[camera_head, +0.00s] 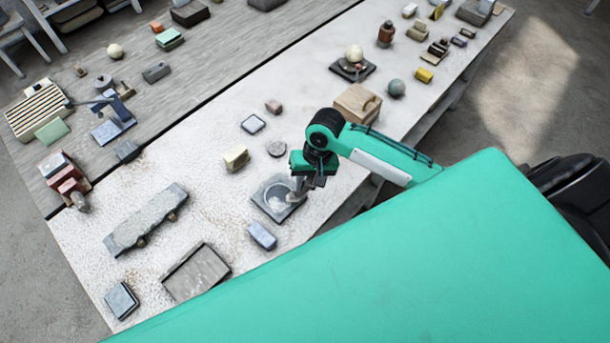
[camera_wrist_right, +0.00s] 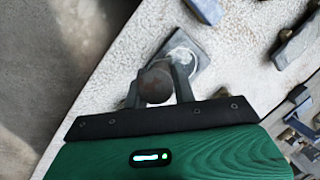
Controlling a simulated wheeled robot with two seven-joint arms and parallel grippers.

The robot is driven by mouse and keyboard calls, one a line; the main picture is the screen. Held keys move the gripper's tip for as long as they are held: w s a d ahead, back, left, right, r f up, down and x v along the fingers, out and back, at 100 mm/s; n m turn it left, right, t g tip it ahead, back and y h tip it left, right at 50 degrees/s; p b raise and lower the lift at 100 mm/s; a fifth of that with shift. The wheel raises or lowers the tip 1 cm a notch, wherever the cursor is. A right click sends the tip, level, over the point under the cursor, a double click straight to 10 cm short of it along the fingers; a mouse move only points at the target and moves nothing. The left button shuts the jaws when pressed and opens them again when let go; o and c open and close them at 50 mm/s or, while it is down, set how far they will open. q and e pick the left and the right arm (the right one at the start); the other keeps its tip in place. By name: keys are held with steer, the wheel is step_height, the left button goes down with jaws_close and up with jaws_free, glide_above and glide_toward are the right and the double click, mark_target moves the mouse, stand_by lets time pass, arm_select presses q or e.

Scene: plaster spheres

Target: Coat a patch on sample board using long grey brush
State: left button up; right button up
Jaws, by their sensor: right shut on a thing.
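My right gripper (camera_head: 299,187) is over the right part of a dark grey square plate (camera_head: 264,203) with a round whitish patch. In the wrist view its fingers (camera_wrist_right: 158,84) are shut on a rounded grey-brown thing (camera_wrist_right: 156,83), seen end-on. I take it for the grey brush, but its length and lower tip are hidden. The plate (camera_wrist_right: 203,57) is just beyond it there. A flat grey-brown board (camera_head: 196,272), perhaps the sample board, lies near the front edge. A long mottled grey slab (camera_head: 147,218) rests on small supports behind it. My left gripper is not in view.
A blue block (camera_head: 262,236) lies close to the plate. White tabletop is clear between the slab and the plate.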

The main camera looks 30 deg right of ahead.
steer(key=shift+w, duration=0.1)
steer(key=shift+w+a, duration=0.8)
steer(key=shift+w, duration=1.3)
steer(key=shift+s+d, duration=0.25)
steer(key=shift+s, duration=0.5)
steer(key=shift+s+d, duration=0.3)
steer(key=shift+s, duration=0.4)
steer(key=shift+s+d, duration=0.25)
steer(key=shift+s, duration=0.5)
steer(key=shift+w, duration=0.1)
steer(key=w, duration=0.1)
steer(key=w+a, duration=0.1)
steer(key=w, duration=0.2)
steer(key=shift+w+a, duration=0.1)
steer(key=shift+a, duration=0.2)
steer(key=shift+s+d+r, duration=0.25)
steer(key=shift+s+r, duration=0.15)
steer(key=shift+s, duration=0.2)
steer(key=shift+s+d+r, duration=0.2)
steer(key=shift+s+r, duration=0.15)
steer(key=shift+s, duration=0.2)
steer(key=shift+f, duration=0.15)
